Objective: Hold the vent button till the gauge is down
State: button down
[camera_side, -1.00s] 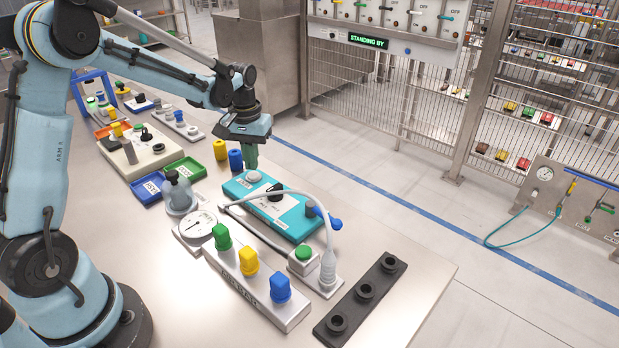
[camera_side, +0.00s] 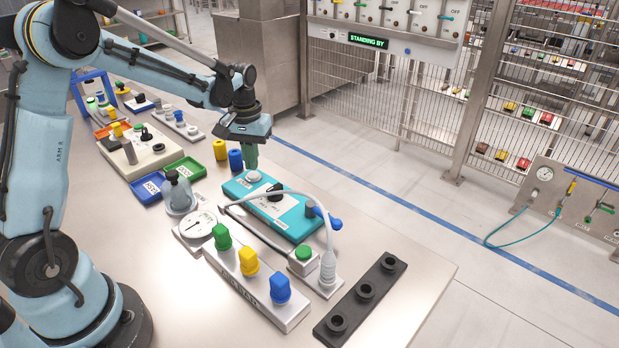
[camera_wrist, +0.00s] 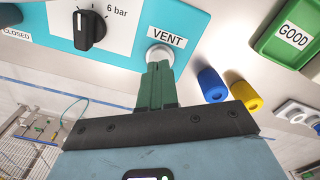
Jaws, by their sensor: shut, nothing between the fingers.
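The vent button (camera_wrist: 160,52) is a round white cap beside the VENT label on the teal panel (camera_side: 285,216). It also shows in the side view (camera_side: 254,176). My gripper (camera_wrist: 159,72) is shut and empty, fingers pointing down. Its fingertips are at the button and appear to touch it; how far the button is pressed cannot be told. The gauge (camera_side: 198,223) is a round white dial on the bench, left of the panel. Its needle is too small to read surely. A black knob (camera_wrist: 92,28) near "6 bar" sits on the panel.
A white hose (camera_side: 325,225) arches over the panel to a fitting near a green button (camera_side: 303,252). A block with green, yellow and blue caps (camera_side: 250,285) stands in front. Blue (camera_side: 236,159) and yellow (camera_side: 219,149) cylinders stand close behind my gripper.

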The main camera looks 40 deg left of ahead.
aim_at(253, 175)
jog(key=shift+f, duration=0.95)
dwell(0.3)
jog(key=shift+r, duration=0.1)
dwell(2.5)
jog(key=shift+r, duration=2.9)
jog(key=shift+r, duration=0.1)
jog(key=s+d+r+m+t, duration=0.2)
jog(key=s+d+m+t, duration=0.1)
jog(key=s+d, duration=0.3)
jog(key=s+d+r+m+t, duration=0.2)
jog(key=s+d+m+t, duration=0.1)
jog(key=s+d, duration=0.3)
jog(key=shift+s+d+r+t, duration=0.25)
jog(key=shift+s+r+t, duration=0.15)
jog(key=shift+s+t, duration=0.2)
